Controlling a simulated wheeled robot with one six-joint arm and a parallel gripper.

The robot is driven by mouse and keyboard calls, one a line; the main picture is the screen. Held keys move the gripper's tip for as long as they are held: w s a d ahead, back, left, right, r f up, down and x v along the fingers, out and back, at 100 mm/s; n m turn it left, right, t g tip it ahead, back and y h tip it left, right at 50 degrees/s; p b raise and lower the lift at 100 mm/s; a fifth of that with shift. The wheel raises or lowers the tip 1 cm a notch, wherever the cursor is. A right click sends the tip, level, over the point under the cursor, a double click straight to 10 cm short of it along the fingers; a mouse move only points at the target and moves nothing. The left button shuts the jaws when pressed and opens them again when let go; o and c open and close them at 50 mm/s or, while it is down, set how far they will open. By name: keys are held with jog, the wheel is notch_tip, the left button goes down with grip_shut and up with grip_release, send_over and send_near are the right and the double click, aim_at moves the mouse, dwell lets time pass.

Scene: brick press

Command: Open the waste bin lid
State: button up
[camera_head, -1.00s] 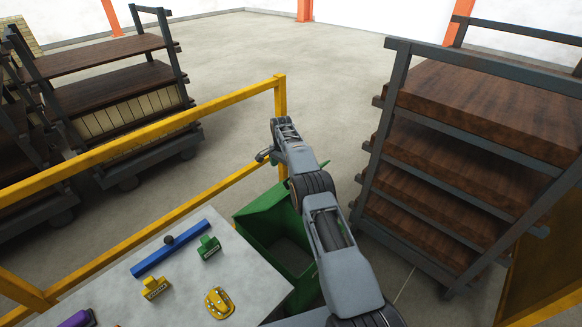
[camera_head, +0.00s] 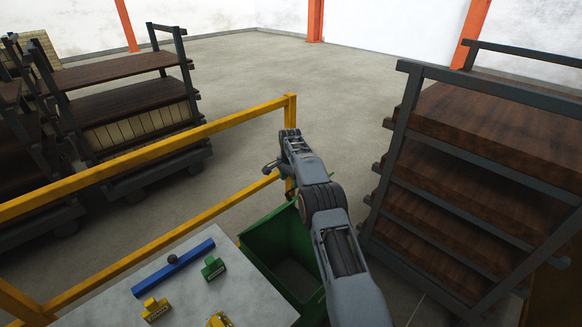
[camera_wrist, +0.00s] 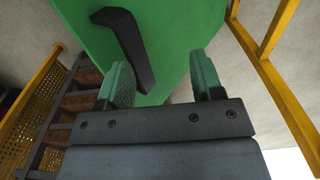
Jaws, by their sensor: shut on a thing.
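The green waste bin (camera_head: 278,226) stands beside the grey table, and its mouth is open to view with a dark inside. The lid (camera_wrist: 180,40) fills the upper middle of the wrist view as a green panel. Its black bar handle (camera_wrist: 128,48) lies on the panel near my left finger. My gripper (camera_wrist: 163,85) is shut on the lid, with green between its two pads; the exact contact is hard to see. In the head view my arm reaches over the bin, and the lid is hidden or not clearly visible there.
A yellow rail (camera_head: 220,122) runs behind the table and bin. A rack with brown shelves (camera_head: 450,175) stands close on the right. The grey table (camera_head: 240,300) holds a blue bar (camera_head: 175,267) and small blocks. Open floor lies beyond the rail.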

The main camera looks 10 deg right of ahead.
notch_tip(320, 180, up, 14)
jog(key=p, duration=0.2)
jog(key=shift+s+f+p, duration=0.15)
jog(key=shift+f+p, duration=0.1)
jog(key=shift+p, duration=0.15)
